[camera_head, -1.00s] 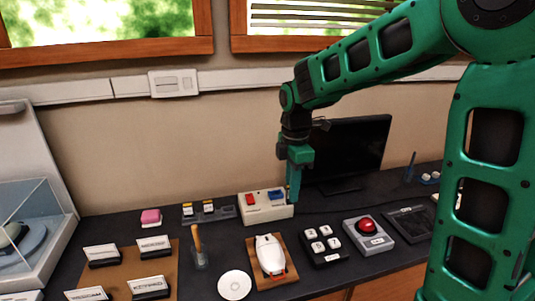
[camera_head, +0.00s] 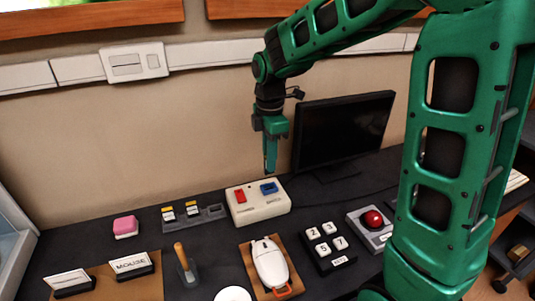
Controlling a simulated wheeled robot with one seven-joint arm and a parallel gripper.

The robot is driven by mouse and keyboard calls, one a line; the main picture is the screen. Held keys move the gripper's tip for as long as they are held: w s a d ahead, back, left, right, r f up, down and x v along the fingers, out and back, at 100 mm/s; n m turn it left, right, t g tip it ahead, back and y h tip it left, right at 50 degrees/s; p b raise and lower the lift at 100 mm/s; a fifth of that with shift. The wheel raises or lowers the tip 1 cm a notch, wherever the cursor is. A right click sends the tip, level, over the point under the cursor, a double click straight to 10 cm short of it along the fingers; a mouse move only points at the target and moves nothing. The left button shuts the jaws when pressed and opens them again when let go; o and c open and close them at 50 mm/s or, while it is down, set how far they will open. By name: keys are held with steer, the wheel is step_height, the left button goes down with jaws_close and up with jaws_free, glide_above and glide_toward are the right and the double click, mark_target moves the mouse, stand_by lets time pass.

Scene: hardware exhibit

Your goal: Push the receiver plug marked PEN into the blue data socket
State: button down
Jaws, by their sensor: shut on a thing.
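A cream socket box (camera_head: 258,208) stands on the dark bench, with a red socket (camera_head: 240,196) on its left and a blue socket (camera_head: 268,187) on its right. My green gripper (camera_head: 270,168) points down just above or behind the blue socket; the exact gap cannot be told. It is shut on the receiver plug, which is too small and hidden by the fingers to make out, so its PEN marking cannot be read. A grey plug rack (camera_head: 213,211) to the left holds two plugs with yellow marks (camera_head: 191,208); its right slots look empty.
A black monitor (camera_head: 343,130) stands close to the right of my gripper. In front are a white mouse (camera_head: 269,262) on a brown board, a number keypad (camera_head: 326,246) and a red button (camera_head: 372,219). A pink block (camera_head: 125,226) and a wooden-handled tool (camera_head: 181,258) lie left.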

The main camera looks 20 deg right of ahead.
steer(key=shift+f, duration=2.35)
steer(key=shift+s+f, duration=0.1)
steer(key=shift+f, duration=0.8)
stand_by(1.0)
steer(key=c, duration=1.2)
jaws_free()
steer(key=shift+r, duration=3.5)
